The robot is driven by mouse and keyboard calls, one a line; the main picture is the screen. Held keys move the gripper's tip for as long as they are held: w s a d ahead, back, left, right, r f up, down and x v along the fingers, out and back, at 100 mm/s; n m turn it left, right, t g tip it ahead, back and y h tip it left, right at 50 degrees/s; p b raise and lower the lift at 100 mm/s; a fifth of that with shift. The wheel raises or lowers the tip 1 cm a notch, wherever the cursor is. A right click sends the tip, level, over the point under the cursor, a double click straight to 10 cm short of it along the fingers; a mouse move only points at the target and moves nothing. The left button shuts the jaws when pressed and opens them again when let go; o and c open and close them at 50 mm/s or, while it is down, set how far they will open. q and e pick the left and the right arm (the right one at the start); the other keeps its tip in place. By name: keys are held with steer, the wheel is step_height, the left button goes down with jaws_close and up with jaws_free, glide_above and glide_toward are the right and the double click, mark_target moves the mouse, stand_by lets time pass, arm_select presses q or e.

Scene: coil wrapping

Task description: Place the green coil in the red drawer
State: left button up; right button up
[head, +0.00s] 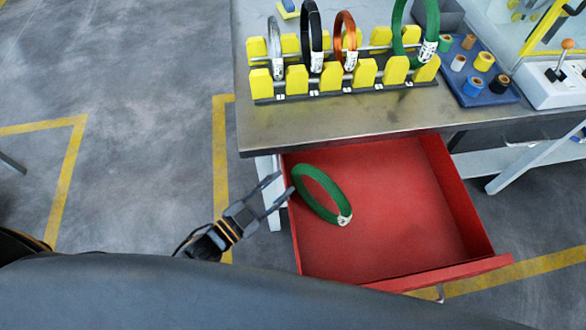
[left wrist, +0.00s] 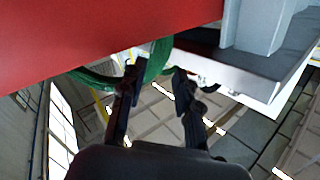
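The red drawer (head: 400,215) is pulled out below the workbench. A green coil (head: 321,189) with a white tag is at the drawer's left side, seen over its floor and near the left wall. In the left wrist view, part of the green coil (left wrist: 158,58) shows past the edge of the red drawer (left wrist: 90,30). My left gripper (head: 281,190) is just outside the left wall. Its fingers are apart, and the left wrist view also shows the gripper (left wrist: 157,72) open. I cannot tell whether a finger touches the coil. My right gripper is not in view.
On the workbench (head: 330,125), a rack with yellow blocks (head: 290,82) holds grey, black, orange and another green coil (head: 430,20). A blue tray (head: 475,95) with several tape rolls stands to the right.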

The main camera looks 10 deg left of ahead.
arm_select(q)
steer(key=v, duration=0.5)
steer(key=shift+p, duration=0.4)
steer(key=shift+w, duration=0.1)
steer(key=s+a+f+n+g+y, duration=0.2)
steer(key=a+f+y, duration=0.1)
steer(key=f, duration=0.7)
steer(key=s+a+f+n+g+y, duration=0.2)
steer(key=s+a+f, duration=0.15)
steer(key=f, duration=0.55)
steer(key=s+a+f+n+g+y, duration=0.2)
steer(key=a+f+y, duration=0.1)
steer(key=f, duration=0.7)
steer(key=s+f+n+g+y, duration=0.1)
steer(key=s+f+g, duration=0.3)
steer(key=s, duration=0.6)
steer(key=s+f+n+g+y, duration=0.1)
steer(key=s+f+g, duration=0.3)
steer(key=s+f, duration=0.4)
steer(key=shift+s+a+f+n, duration=0.35)
steer(key=shift+s+n, duration=0.25)
steer(key=shift+s, duration=0.25)
